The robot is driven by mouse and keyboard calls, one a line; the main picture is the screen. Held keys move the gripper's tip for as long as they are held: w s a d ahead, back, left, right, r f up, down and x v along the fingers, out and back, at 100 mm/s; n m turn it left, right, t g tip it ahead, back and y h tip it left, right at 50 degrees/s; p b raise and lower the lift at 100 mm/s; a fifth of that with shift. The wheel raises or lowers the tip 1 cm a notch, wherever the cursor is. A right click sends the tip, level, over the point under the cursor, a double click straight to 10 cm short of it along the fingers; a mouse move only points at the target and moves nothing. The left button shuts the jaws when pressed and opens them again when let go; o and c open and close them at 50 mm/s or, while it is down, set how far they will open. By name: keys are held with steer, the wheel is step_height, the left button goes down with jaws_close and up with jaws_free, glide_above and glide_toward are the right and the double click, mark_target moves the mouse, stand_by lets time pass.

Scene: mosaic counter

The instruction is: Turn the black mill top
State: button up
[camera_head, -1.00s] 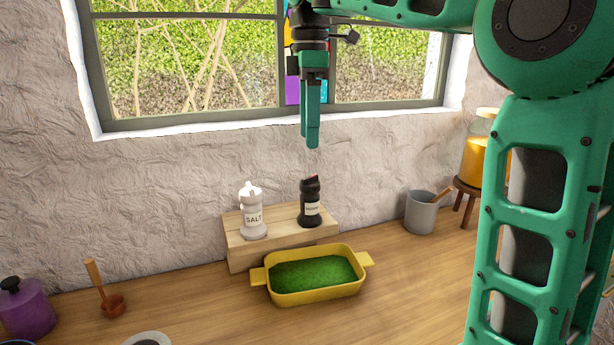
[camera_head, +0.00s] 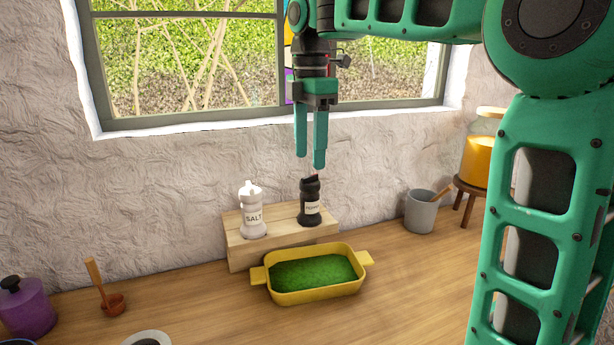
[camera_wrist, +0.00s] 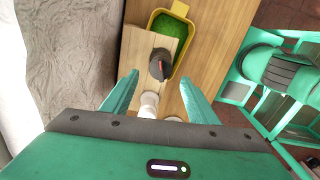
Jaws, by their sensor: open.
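The black pepper mill (camera_head: 310,205) stands upright on a small wooden stand, with a white label on its body and a small red mark on its top. In the wrist view its black top (camera_wrist: 159,65) shows from above, beyond the fingertips and roughly between their lines. My gripper (camera_head: 311,163) is open and points down, its fingertips just above the mill in the head view. The fingers also show in the wrist view (camera_wrist: 160,84), with nothing between their tips. I see no contact between the fingers and the mill.
A white salt mill (camera_head: 252,212) stands left of the black one on the wooden stand (camera_head: 283,248). A yellow dish (camera_head: 318,291) with green contents sits in front. A grey mug (camera_head: 420,213) stands to the right. The wall and window are behind.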

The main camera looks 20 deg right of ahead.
mark_target(310, 176)
steer(key=shift+f, duration=3.05)
steer(key=c, duration=1.1)
